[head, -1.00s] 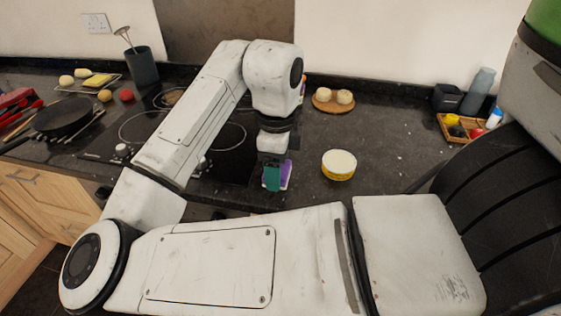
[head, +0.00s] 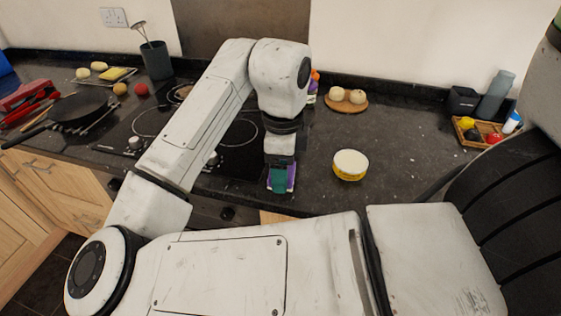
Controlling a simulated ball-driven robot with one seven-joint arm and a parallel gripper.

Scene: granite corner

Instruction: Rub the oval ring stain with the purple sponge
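My gripper (head: 280,166) points down over the counter near its front edge, right of the hob. The purple sponge (head: 291,178) is at its fingertips, with a teal part showing in front of the purple. The gripper looks shut on the sponge, though the fingers are mostly hidden by the wrist. Whether the sponge touches the counter is hard to tell. I cannot make out the oval ring stain; the arm and sponge cover part of the counter.
A yellow tub with a pale lid (head: 350,165) stands just right of the sponge. Behind are a round wooden board (head: 347,106) with buns and an orange-and-purple item partly hidden by my arm. The black hob (head: 233,160) and pan (head: 80,108) are left. Counter right of the tub is clear.

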